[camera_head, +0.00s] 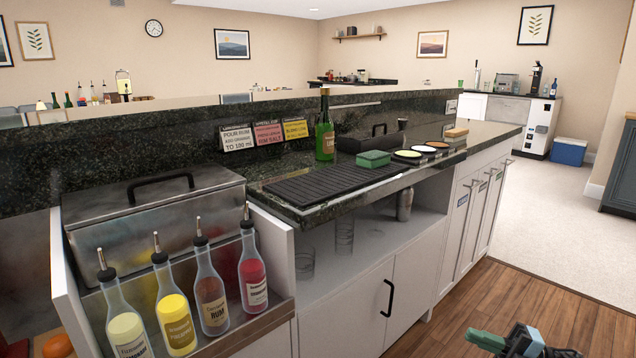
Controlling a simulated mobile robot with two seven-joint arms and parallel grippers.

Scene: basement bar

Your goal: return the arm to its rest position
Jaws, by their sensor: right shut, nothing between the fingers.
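My right gripper (487,340) shows at the bottom right edge, low over the wooden floor and in front of the white bar cabinets. Its green-tipped fingers point left and are shut with nothing between them. The rest of my right arm is cut off by the lower edge of the picture. My left gripper does not show.
The bar counter (439,165) runs from left to right, with a green bottle (325,128), a black drip mat (330,182) and a green box (374,159). Several pour bottles, one with red liquid (252,270), stand in the front rail. Wooden floor (560,305) is clear at right.

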